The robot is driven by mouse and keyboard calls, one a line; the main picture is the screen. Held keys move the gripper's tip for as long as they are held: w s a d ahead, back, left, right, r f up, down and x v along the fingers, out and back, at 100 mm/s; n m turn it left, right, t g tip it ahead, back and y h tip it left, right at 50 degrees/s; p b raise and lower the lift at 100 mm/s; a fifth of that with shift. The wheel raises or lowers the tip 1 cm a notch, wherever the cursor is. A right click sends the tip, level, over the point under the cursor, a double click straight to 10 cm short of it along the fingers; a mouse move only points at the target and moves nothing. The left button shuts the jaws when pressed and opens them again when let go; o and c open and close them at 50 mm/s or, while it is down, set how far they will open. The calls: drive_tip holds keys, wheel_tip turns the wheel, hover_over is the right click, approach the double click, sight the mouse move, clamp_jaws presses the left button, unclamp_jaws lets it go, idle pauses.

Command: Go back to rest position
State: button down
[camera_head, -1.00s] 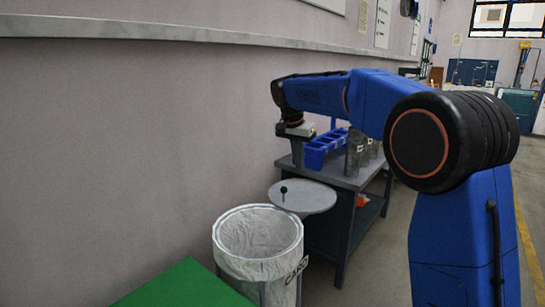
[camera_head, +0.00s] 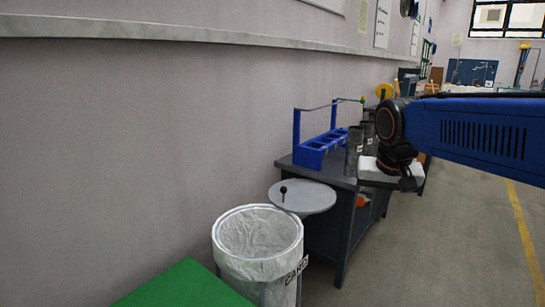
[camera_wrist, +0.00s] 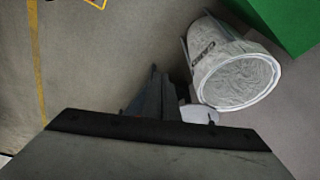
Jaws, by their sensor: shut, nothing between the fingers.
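My gripper (camera_head: 408,185) hangs from the end of my blue arm at the right of the head view. It is shut and empty, in front of the right side of the grey workbench (camera_head: 342,180). In the wrist view, a dark bar of the gripper fills the bottom edge; I cannot make out the fingertips there.
A blue rack (camera_head: 313,155) and grey cylinders (camera_head: 353,150) stand on the bench. A round grey disc (camera_head: 313,200) adjoins it. A lined white bin (camera_head: 258,268), also in the wrist view (camera_wrist: 203,58), stands beside a green surface (camera_head: 185,288). Floor at right is open.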

drive_tip(key=s+d+f+n, duration=0.1)
drive_tip(key=s+d+f, duration=0.1)
drive_tip(key=s+f, duration=0.4)
drive_tip(key=s+d+f+n+t, duration=0.1)
drive_tip(key=s+f, duration=0.6)
drive_tip(key=s, duration=0.6)
drive_tip(key=shift+d+n+y, duration=0.3)
drive_tip(key=shift+d+n, duration=0.1)
